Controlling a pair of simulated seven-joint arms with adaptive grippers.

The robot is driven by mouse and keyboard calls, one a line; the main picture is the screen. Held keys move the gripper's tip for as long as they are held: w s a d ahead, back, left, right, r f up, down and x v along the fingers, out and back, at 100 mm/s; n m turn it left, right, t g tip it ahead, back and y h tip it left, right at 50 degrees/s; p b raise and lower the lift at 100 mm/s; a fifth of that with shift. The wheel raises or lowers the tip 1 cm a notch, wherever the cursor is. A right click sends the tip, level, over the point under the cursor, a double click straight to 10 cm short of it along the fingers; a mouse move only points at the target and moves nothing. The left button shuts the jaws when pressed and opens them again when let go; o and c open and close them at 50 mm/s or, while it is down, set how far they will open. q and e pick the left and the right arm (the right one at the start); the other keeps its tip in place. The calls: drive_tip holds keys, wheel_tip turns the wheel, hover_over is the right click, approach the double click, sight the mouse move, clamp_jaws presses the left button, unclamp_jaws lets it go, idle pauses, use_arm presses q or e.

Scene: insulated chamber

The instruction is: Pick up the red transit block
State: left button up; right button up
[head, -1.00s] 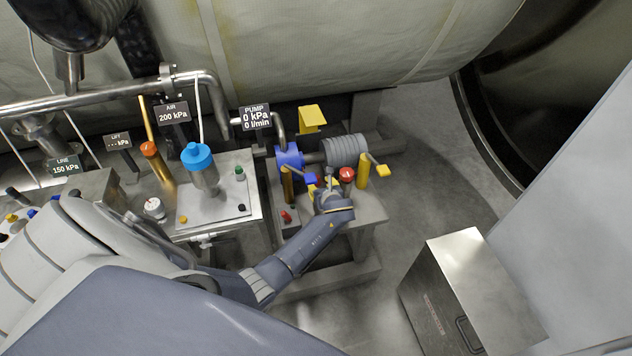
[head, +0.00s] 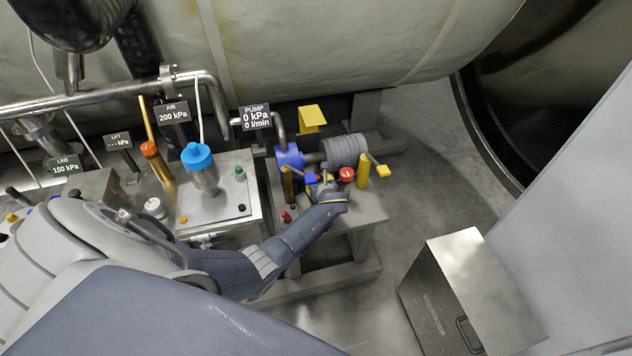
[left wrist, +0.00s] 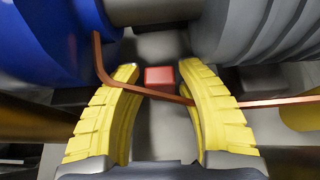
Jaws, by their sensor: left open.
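The red transit block (left wrist: 159,78) shows in the left wrist view as a small red box on a grey surface, between the blue pump body and the grey ribbed cylinder. My left gripper (left wrist: 158,68) is open. Its two yellow ribbed fingers stand on either side of the block, with gaps visible at both sides. In the head view my left gripper (head: 322,182) is over the pump bench, and I cannot make out the block there. My right gripper is not in view.
A bent copper-coloured rod (left wrist: 140,88) crosses between the fingers, close to the block's near edge. The blue pump (head: 289,157) and ribbed cylinder (head: 345,150) stand just behind. A red knob (head: 346,174) and yellow post (head: 363,170) are to the right.

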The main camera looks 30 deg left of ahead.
use_arm(q)
drive_tip(key=shift+c, duration=0.6)
drive_tip(key=c, duration=0.6)
drive_tip(key=shift+c, duration=0.2)
drive_tip(key=shift+d+r, duration=0.1)
